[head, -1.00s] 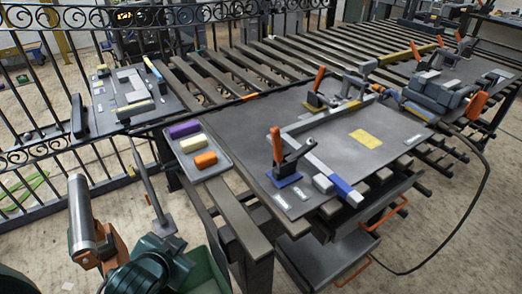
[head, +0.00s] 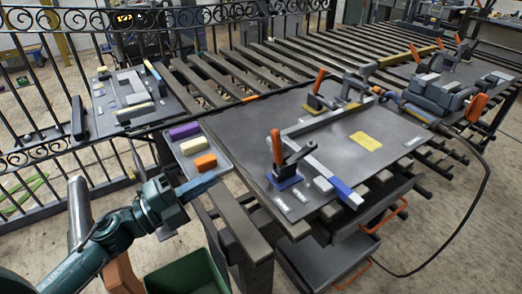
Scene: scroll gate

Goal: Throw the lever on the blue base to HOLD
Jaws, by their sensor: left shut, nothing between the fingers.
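The lever on the blue base (head: 285,182) stands at the near left of the dark work plate (head: 345,175). Its orange handle (head: 276,145) points up, leaning slightly left, and its dark metal linkage slopes up to the right. Two small pale labels (head: 280,201) lie on the plate in front of the base, too small to read. My left gripper (head: 213,179) is shut and empty, with its blue fingers pointing right toward the lever. It is left of the plate, beside the small parts tray, and apart from the lever. My right gripper is not in view.
A grey tray (head: 208,172) holds purple, cream and orange blocks. A green bin (head: 185,274) stands below my arm. A black iron fence (head: 60,150) is left.

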